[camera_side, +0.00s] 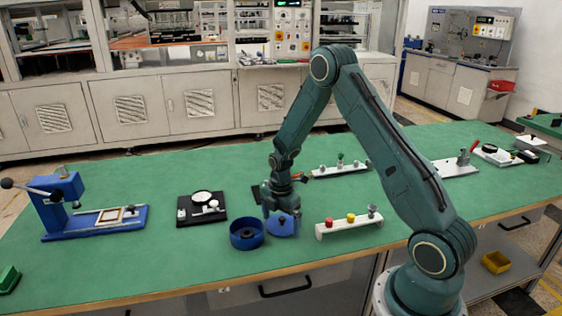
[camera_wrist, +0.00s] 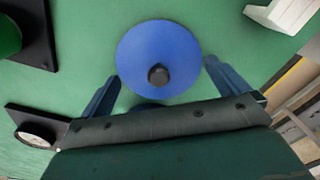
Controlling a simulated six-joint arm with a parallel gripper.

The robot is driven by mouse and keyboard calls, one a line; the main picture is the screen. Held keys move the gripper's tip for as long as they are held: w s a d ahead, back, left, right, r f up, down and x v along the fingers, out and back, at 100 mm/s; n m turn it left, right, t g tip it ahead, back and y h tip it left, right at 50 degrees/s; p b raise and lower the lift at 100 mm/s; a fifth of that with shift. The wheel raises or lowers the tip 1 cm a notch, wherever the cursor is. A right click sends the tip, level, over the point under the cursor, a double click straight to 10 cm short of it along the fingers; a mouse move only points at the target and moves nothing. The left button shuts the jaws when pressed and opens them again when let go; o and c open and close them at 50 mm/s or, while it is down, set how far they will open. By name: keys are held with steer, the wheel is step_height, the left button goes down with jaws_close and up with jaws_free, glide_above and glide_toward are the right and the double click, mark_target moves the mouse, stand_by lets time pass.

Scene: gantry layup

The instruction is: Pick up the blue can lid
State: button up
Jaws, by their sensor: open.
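The blue can lid (camera_side: 283,228) lies on the green table, just right of the open-topped blue can (camera_side: 246,236). My gripper (camera_side: 282,211) is directly over the lid, pointing down. In the wrist view its open fingers (camera_wrist: 162,72) stand on either side of the lid's lower part, with nothing held between them. I cannot tell whether the fingers touch the lid. A dark blue patch shows below the lid, mostly hidden by the gripper body.
A black plate with a dial (camera_side: 202,208) lies left of the can. A white stand with coloured knobs (camera_side: 349,222) is close on the right. A blue press (camera_side: 62,205) stands far left; another white stand (camera_side: 338,170) lies behind.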

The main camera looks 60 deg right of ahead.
mark_target(281, 219)
steer(key=c, duration=0.7)
steer(key=shift+o, duration=0.2)
steer(key=shift+r, duration=0.15)
step_height(281, 219, up, 20)
stand_by(0.5)
stand_by(0.4)
steer(key=w+a+f, duration=0.6)
steer(key=a+f, duration=0.3)
steer(key=a, duration=0.1)
steer(key=shift+n, duration=0.3)
